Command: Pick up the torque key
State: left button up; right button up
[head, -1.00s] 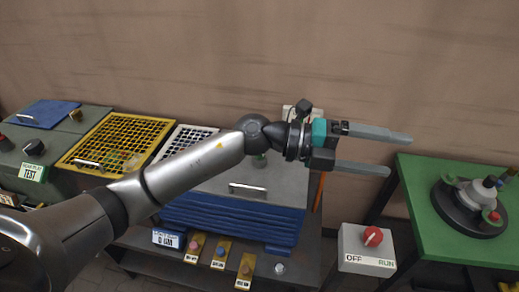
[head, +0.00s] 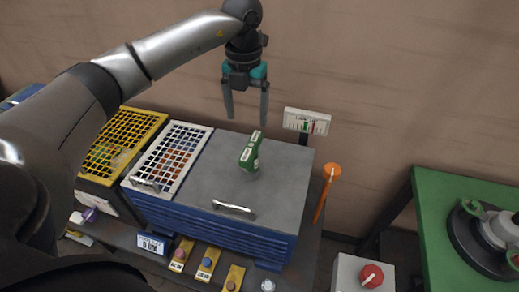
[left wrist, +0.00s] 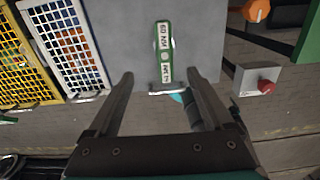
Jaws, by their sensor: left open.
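A green bar with white labels, apparently the torque key (head: 250,152), is on the grey top of the blue cabinet (head: 225,228). In the left wrist view the bar (left wrist: 164,52) lies lengthwise ahead of the fingers, and its label seems to read 60 NM. My left gripper (head: 246,120) is open and empty, its fingers pointing down above and behind the bar in the head view. In the left wrist view the two fingers (left wrist: 158,82) are spread to either side of the bar's line, apart from it. My right gripper is not in view.
Yellow (head: 125,140) and white (head: 173,158) grid panels lie left of the cabinet top. A gauge (head: 307,121) stands behind it. An orange-headed tool (head: 331,171) is at its right. A red-knobbed box (head: 371,276) and a green table (head: 455,205) are further right.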

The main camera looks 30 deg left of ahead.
aim_at(248, 145)
pick_arm(q)
jog(key=f, duration=0.5)
jog(key=shift+s+f, duration=0.2)
jog(key=shift+s, duration=0.15)
notch_tip(248, 145, down, 4)
jog(key=shift+w+d+r, duration=0.1)
jog(key=shift+r, duration=0.05)
jog(key=shift+f, duration=0.45)
jog(key=f, duration=0.4)
jog(key=shift+w+d+f+p, duration=0.3)
jog(key=shift+d+f, duration=0.05)
jog(key=shift+f, duration=0.05)
grip_shut()
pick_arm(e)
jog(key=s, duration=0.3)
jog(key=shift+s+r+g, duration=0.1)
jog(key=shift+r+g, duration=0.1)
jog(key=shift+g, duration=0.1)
pick_arm(q)
jog(key=shift+r, duration=0.1)
